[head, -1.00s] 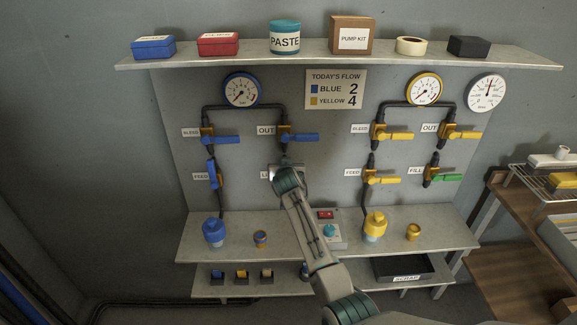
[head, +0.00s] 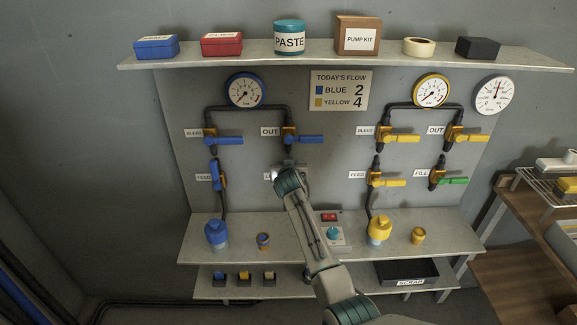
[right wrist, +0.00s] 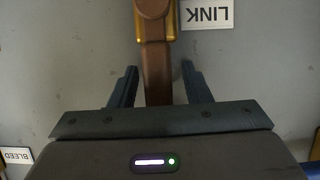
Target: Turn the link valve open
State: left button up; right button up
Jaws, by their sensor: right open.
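The link valve shows in the right wrist view, with an orange-brown body (right wrist: 154,12) at the top and a brown handle (right wrist: 157,70) running straight down the picture. The LINK label (right wrist: 207,14) is beside it, upside down in that view. My right gripper (right wrist: 160,85) is open, one finger on each side of the handle, with gaps visible on both sides. The handle's lower end is hidden behind the gripper's body. In the head view my right gripper (head: 289,170) and forearm cover the link valve and most of its label (head: 269,177). My left gripper is out of view.
Close above is the blue OUT valve (head: 305,139); the blue FEED valve (head: 216,175) is to the left. The yellow FEED valve (head: 388,182) is to the right. A bench (head: 285,250) below holds a blue pot (head: 216,233) and a yellow pot (head: 379,231).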

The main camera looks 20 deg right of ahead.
jog(key=b+v, duration=0.2)
jog(key=v, duration=0.7)
jog(key=shift+r+b, duration=0.2)
jog(key=shift+b, duration=0.15)
jog(key=shift+d, duration=0.15)
